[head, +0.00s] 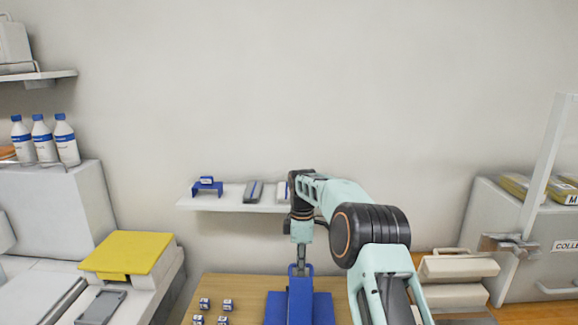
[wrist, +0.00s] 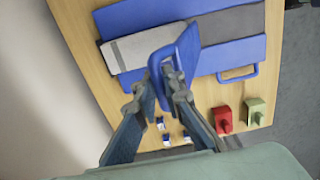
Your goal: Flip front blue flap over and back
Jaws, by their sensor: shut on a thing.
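The blue flap (head: 300,300) stands raised, roughly on edge, above a flat blue panel (head: 324,309) on the wooden table. In the wrist view the raised flap (wrist: 187,48) crosses the blue panel (wrist: 232,58), which has grey areas on it. My gripper (head: 300,266) is above the flap and shut on its upper edge or loop handle. In the wrist view my gripper's fingertips (wrist: 168,72) close at that edge; they partly hide the grip. A second blue loop handle (wrist: 238,75) lies flat at the panel's edge.
Several small blue-and-white blocks (head: 205,303) are left of the panel. A red block (wrist: 223,120) and a green block (wrist: 256,112) lie on the table (wrist: 205,98). A wall shelf (head: 232,205) is behind; a yellow-topped stack (head: 128,252) stands left.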

